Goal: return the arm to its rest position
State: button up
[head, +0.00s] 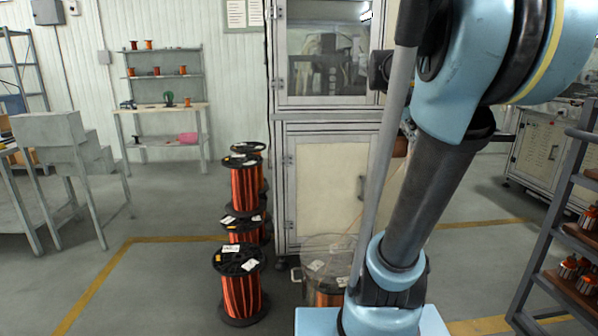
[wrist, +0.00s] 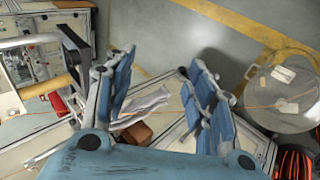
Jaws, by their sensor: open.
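My arm (head: 430,190), with blue joints and a dark grey link, rises on the right side of the head view and bends over at the top. My gripper (wrist: 162,78) shows in the wrist view with its two blue fingers spread wide. Nothing is between the fingers. Behind them are a pale surface, crumpled white material (wrist: 143,103) and a small brown block (wrist: 136,133). I cannot tell how far these are from the fingers. In the head view my gripper is mostly hidden behind the arm.
A machine cabinet (head: 322,185) stands close behind my arm. Spools of copper wire (head: 240,285) and a clear drum (head: 328,262) stand before it; the drum (wrist: 283,92) is at right in the wrist view. A rack (head: 560,215) stands at right. The floor at left centre is open.

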jog(key=s+a+f+y, duration=0.2)
jog(key=s+a+f, duration=0.4)
jog(key=f, duration=0.3)
jog(key=s+a+f+m+y, duration=0.1)
jog(key=s+a+f+y, duration=0.2)
jog(key=s+a+f, duration=0.3)
jog(key=s+a+f+y, duration=0.3)
jog(key=s+a+f, duration=0.4)
jog(key=f, duration=0.6)
jog(key=shift+a, duration=0.4)
jog(key=shift+w, duration=0.1)
jog(key=shift+w+f, duration=0.25)
jog(key=shift+w, duration=0.2)
